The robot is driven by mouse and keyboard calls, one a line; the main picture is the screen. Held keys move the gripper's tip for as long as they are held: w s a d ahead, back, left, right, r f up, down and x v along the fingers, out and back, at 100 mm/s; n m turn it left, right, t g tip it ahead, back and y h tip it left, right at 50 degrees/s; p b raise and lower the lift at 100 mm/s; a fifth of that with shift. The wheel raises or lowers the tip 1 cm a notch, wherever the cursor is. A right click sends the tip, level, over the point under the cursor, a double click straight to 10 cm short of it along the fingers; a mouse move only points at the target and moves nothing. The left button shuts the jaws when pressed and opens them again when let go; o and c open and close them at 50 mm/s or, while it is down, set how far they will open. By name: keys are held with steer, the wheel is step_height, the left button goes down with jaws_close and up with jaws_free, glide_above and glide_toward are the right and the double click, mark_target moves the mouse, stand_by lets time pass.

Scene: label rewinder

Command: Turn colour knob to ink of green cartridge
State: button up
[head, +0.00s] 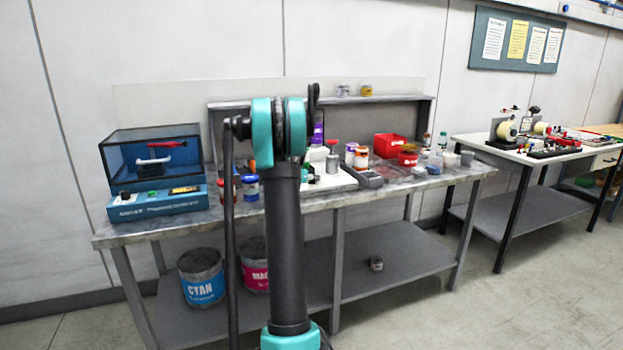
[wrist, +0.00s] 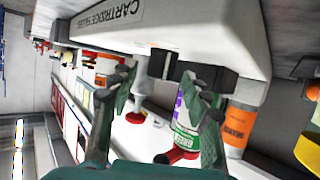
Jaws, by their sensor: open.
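In the wrist view, which is turned on its side, my gripper (wrist: 160,88) is open, its two dark green-grey fingers spread apart. Ahead of the fingertips is a white machine (wrist: 205,28) with black lettering that seems to begin "CARTRIDGE". Black knob-like parts (wrist: 163,63) stand out from its edge, close to the fingertips. I cannot tell whether a finger touches them, or which way any pointer faces. A bottle with a green and purple label (wrist: 185,118) shows partly behind the right finger. I cannot make out a green cartridge for certain. In the head view my arm hides the gripper.
The grey workbench (head: 150,236) holds a blue machine with a clear box (head: 155,175) at left and red bins (head: 390,146) with several jars at right. Paint buckets (head: 203,280) stand on the lower shelf. A second table (head: 520,152) is farther right. Floor in front is clear.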

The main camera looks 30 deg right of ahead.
steer(key=shift+x, duration=0.95)
jaws_close()
